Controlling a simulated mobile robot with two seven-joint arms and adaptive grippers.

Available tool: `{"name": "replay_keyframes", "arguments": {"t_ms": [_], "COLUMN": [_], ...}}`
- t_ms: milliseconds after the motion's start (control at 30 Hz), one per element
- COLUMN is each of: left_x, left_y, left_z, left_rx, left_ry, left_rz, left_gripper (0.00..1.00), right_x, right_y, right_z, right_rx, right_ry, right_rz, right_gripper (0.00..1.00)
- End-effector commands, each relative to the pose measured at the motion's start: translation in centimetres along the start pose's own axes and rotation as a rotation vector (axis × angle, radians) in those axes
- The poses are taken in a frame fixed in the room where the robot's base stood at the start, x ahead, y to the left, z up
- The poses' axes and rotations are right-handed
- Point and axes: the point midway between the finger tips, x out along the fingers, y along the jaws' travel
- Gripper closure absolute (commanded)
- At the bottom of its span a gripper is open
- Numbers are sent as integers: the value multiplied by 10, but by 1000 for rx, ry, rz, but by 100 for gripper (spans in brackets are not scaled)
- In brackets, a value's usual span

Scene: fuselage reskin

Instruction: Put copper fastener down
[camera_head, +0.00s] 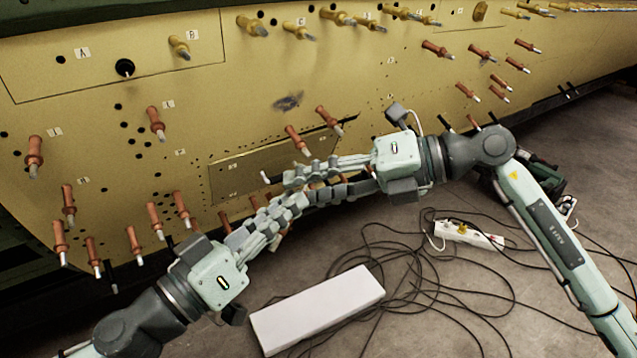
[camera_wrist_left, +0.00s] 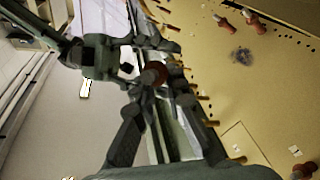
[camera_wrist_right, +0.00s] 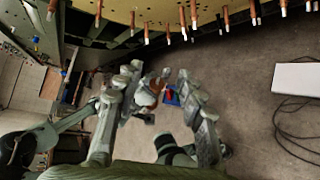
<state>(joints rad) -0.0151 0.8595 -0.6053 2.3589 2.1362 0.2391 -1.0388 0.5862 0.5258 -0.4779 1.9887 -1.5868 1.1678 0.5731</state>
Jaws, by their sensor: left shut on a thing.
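My left gripper (camera_head: 283,208) reaches up from the lower left in front of the fuselage panel. In the left wrist view its fingers close around a reddish-brown copper fastener (camera_wrist_left: 152,73). My right gripper (camera_head: 288,188) comes in from the right, and its fingers overlap my left gripper's fingers in the head view. In the right wrist view its fingertips (camera_wrist_right: 160,78) are apart, with a small copper-coloured part between them. The fingers hide most of the held fastener in the head view, so I cannot tell whether the right fingers touch it.
The yellow fuselage skin (camera_head: 240,110) carries several copper fasteners (camera_head: 155,122) and yellow fasteners (camera_head: 180,46). A white box (camera_head: 317,308) lies on the floor. Black cables and a power strip (camera_head: 468,235) lie right of it. Open floor shows at the lower right.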

Motion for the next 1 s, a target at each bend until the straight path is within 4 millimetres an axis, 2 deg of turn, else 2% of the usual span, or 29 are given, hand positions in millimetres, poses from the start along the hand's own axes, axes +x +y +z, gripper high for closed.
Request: {"name": "replay_keyframes", "arguments": {"t_ms": [67, 367, 567, 600, 767, 1000], "left_x": [0, 0, 0, 0, 0, 0], "left_y": [0, 0, 1, 1, 0, 0], "left_z": [0, 0, -1, -1, -1, 0], "left_rx": [0, 0, 1, 1, 1, 0], "left_ry": [0, 1, 1, 2, 1, 1], "left_rz": [0, 0, 2, 2, 1, 0], "left_gripper": [100, 100, 100, 85, 65, 64], "right_x": [0, 0, 0, 0, 0, 0], "right_y": [0, 0, -1, -1, -1, 0], "right_z": [0, 0, 0, 0, 0, 0], "right_rx": [0, 0, 0, 0, 1, 0], "right_ry": [0, 0, 1, 1, 1, 0], "right_rz": [0, -1, -2, -2, -2, 0], "right_gripper": [63, 100, 100, 100, 100, 100]}}
